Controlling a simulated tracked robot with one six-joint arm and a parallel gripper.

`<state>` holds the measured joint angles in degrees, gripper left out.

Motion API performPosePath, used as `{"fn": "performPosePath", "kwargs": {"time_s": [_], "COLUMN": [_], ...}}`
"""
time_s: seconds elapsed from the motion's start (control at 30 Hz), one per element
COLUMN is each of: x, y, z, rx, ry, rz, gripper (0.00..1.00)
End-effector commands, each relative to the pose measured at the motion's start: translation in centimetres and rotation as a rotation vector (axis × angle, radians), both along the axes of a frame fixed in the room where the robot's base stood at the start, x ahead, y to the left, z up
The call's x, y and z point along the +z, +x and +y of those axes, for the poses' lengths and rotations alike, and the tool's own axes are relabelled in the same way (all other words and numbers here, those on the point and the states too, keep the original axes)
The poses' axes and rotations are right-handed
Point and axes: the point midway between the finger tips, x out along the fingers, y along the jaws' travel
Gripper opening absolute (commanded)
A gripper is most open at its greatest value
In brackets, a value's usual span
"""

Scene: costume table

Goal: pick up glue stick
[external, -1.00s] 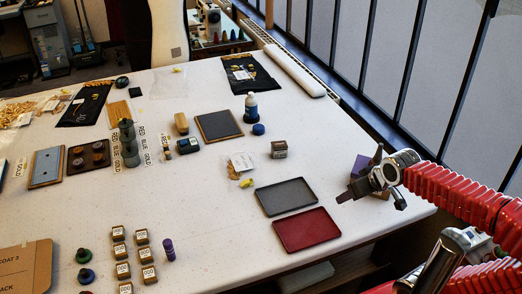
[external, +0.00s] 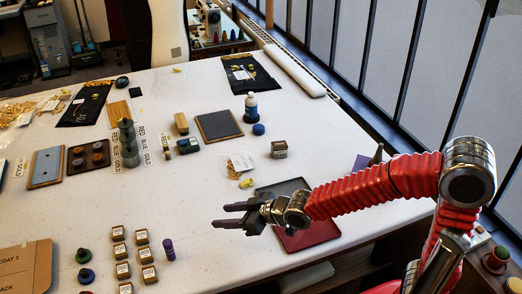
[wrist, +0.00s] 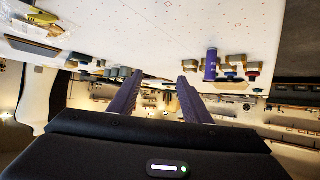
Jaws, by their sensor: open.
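The glue stick appears to be the purple cylinder (external: 168,249) standing upright on the white table, just right of the small numbered blocks. It also shows in the wrist view (wrist: 210,65), to the right of my fingertips. My gripper (external: 218,215) is open and empty, with its fingers pointing left. In the external view it is right of and farther back than the purple cylinder, apart from it. In the wrist view both dark purple fingers (wrist: 159,77) show with a gap between them.
Several numbered blocks (external: 122,270) stand left of the cylinder, close by. Dark green (external: 83,256) and blue (external: 85,276) round pieces stand farther left. A maroon tray (external: 318,233) lies partly under my arm. The table left of my gripper is mostly clear.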

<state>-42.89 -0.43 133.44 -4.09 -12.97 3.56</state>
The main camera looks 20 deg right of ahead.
Motion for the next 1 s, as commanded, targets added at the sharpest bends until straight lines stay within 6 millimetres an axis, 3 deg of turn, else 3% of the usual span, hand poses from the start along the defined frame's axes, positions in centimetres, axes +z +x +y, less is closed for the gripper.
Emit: {"fn": "performPosePath", "kwargs": {"time_s": [0.1,0.2,0.3,0.43,0.73,1.0], "x": [-1.3,-2.0,-2.4,-2.5,-2.5,-3.2], "y": [-2.0,-3.6,-4.8,-5.4,-5.3,-4.4], "z": [4.9,8.1,10.2,11.1,11.1,12.4], "rx": [0.087,0.144,0.183,0.202,0.199,0.199], "ry": [0.038,0.072,0.096,0.110,0.110,0.109], "rz": [-0.029,-0.052,-0.067,-0.075,-0.076,-0.074], "gripper": [0.44,0.44,0.44,0.44,0.44,0.44]}}
